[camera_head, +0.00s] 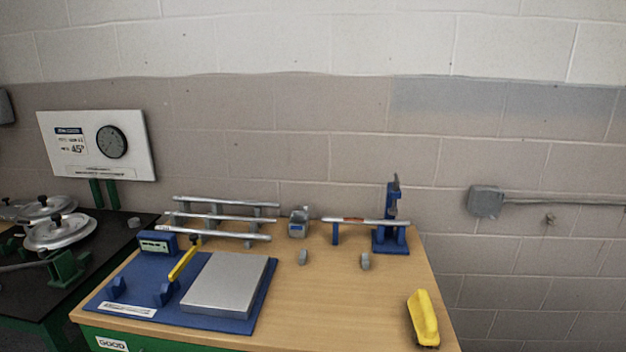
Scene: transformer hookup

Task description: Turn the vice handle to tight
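A blue upright stand (391,240), which looks like the vice, is at the back right of the wooden bench (330,290). A dark grey lever (396,182), likely its handle, sticks up at its top; whether it is tight cannot be told. A silver bar with a red mark (355,221) runs level from the stand to a small blue post (336,233) on its left. Neither of my grippers is in view.
A blue board (257,318) at front left carries a grey plate (225,283) and a yellow lever (185,262). Several silver bars (225,204) lie on a rack behind. A yellow-handled brush-like tool (424,318) is at front right. The bench's middle is mostly clear.

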